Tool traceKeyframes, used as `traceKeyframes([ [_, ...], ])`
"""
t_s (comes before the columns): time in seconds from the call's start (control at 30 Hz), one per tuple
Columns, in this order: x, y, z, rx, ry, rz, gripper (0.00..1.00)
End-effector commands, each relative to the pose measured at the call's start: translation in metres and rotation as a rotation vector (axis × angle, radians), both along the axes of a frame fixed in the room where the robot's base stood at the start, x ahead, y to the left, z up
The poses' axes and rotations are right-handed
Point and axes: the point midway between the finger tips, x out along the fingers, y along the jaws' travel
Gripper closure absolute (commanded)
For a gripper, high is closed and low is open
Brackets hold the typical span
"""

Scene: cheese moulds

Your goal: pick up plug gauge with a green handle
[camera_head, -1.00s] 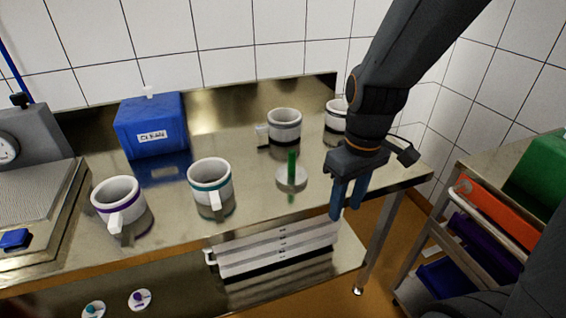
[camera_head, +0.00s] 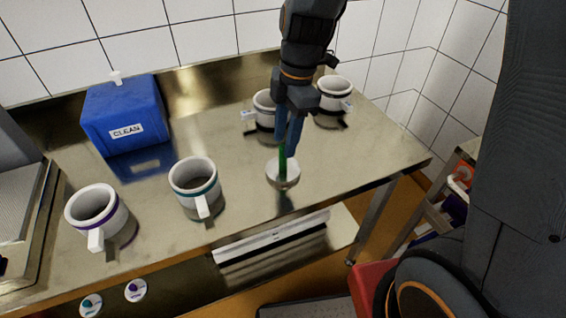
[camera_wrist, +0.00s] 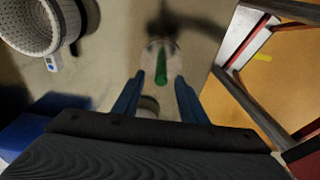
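The plug gauge (camera_head: 283,168) stands upright on the metal table, with a thin green handle rising from a round pale base. In the wrist view its green handle (camera_wrist: 161,68) lies ahead of the fingers, near the middle between them. My gripper (camera_head: 289,145) is open, with blue fingers pointing down at the handle's upper part. In the wrist view the fingers (camera_wrist: 156,84) are spread apart with nothing between their pads that I can see held. The head view hides part of the handle behind the fingers.
White moulds stand around: purple-banded (camera_head: 97,212) at left, teal-banded (camera_head: 195,182) nearer, and two dark-banded ones behind, one partly hidden (camera_head: 264,104) and one at right (camera_head: 333,92). A blue CLEAN box (camera_head: 124,115) stands at the back left. Bare table lies right of the gauge.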

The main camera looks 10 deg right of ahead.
Motion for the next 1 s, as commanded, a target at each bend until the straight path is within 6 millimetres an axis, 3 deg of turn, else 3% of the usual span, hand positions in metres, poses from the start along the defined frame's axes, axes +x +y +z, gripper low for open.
traceKeyframes([
  [0.6, -0.005, 0.009, -0.06, -0.002, 0.002, 0.001, 0.62],
  [0.93, -0.004, 0.009, -0.067, -0.001, 0.001, -0.002, 0.62],
  [1.0, -0.004, 0.009, -0.066, -0.001, 0.001, -0.002, 0.7],
])
